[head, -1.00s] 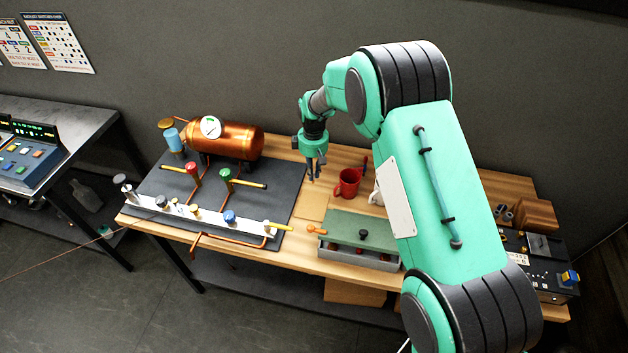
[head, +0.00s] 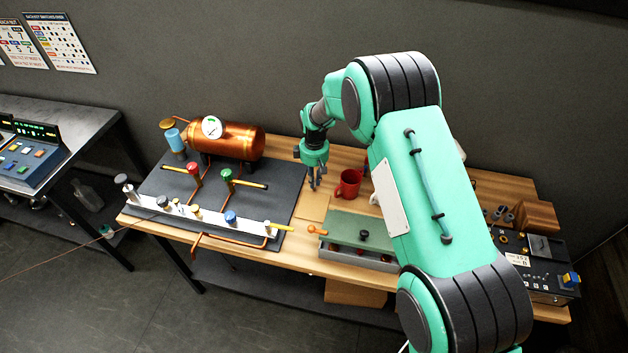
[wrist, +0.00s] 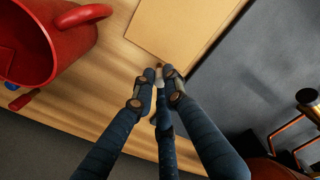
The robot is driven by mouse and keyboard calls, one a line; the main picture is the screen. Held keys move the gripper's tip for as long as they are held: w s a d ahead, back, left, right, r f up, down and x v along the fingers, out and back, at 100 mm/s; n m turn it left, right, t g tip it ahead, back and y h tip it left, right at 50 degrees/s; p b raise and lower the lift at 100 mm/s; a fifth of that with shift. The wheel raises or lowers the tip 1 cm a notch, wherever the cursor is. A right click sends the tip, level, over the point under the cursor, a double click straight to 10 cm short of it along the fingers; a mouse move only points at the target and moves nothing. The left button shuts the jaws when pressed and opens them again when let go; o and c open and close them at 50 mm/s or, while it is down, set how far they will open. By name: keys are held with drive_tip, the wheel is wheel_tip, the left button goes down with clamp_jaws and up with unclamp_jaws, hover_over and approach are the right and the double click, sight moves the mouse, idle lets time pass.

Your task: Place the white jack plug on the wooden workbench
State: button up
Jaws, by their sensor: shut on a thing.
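My gripper (head: 316,184) hangs over the wooden workbench (head: 290,262), left of the red mug. In the wrist view, my gripper (wrist: 159,78) has its fingers closed together around a small pale piece (wrist: 159,69). This looks like the white jack plug, but it is mostly hidden by the fingers. The fingertips point at bare wood beside the tan board's near corner. Whether the plug touches the wood cannot be told. In the head view the plug is too small to make out.
The red mug (head: 348,183) stands close on the right. A flat tan board (wrist: 190,20) lies next to the dark mat (head: 275,195), which carries the copper boiler (head: 235,142) and pipes. A green-topped box (head: 358,230) stands in front. A strip of bare wood lies behind the mug.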

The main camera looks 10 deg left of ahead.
drive_tip(key=o, duration=0.3)
drive_tip(key=shift+f, duration=0.15)
drive_tip(key=o, duration=0.5)
drive_tip(key=shift+r, duration=0.2)
wheel_tip(320, 180, up, 12)
idle(0.8)
